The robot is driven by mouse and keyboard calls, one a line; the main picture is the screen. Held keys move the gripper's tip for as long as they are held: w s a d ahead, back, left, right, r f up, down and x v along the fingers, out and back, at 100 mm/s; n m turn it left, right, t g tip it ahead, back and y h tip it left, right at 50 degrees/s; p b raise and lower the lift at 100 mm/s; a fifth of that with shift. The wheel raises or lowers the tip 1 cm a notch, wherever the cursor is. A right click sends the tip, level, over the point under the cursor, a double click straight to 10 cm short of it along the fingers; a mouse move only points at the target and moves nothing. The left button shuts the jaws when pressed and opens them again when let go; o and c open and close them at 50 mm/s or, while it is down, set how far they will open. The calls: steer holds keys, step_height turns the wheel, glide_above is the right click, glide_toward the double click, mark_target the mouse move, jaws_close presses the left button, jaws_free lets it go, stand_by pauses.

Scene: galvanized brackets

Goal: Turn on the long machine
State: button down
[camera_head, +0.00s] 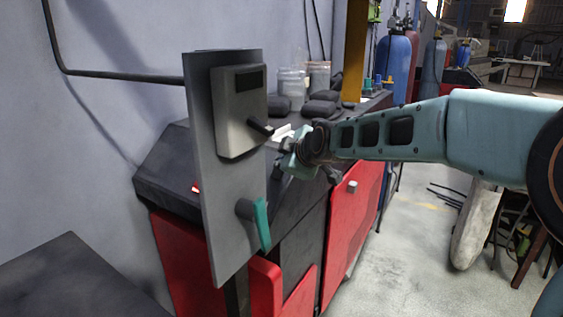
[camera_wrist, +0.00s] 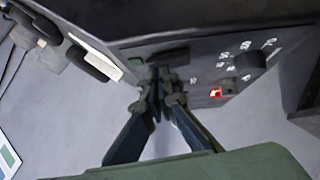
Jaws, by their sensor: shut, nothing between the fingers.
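The long machine (camera_head: 160,182) is a dark-topped unit with red front doors along the wall in the head view. In the wrist view its dark control face (camera_wrist: 203,62) carries a black round knob (camera_wrist: 250,65) with white marks around it and a small red switch (camera_wrist: 216,93). A small red spot also shows on the machine in the head view (camera_head: 195,188). My gripper (camera_wrist: 158,82) is shut and empty, with its fingertips left of the red switch and apart from it. In the head view my gripper (camera_head: 298,158) is over the machine, its fingertips unclear.
A grey upright panel (camera_head: 228,190) stands in front, with a grey box (camera_head: 238,105), a black lever (camera_head: 261,126) and a teal handle (camera_head: 262,224).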

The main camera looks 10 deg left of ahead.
steer(key=shift+w+d+r+g+p, duration=0.2)
steer(key=shift+w+g+p, duration=0.2)
steer(key=shift+p, duration=0.5)
steer(key=shift+f, duration=0.3)
steer(key=shift+s+a+b, duration=0.1)
steer(key=shift+b, duration=0.2)
steer(key=shift+f, duration=0.1)
steer(key=shift+s+a+f+b, duration=0.2)
steer(key=shift+s+f+b, duration=0.15)
steer(key=shift+s+b, duration=0.3)
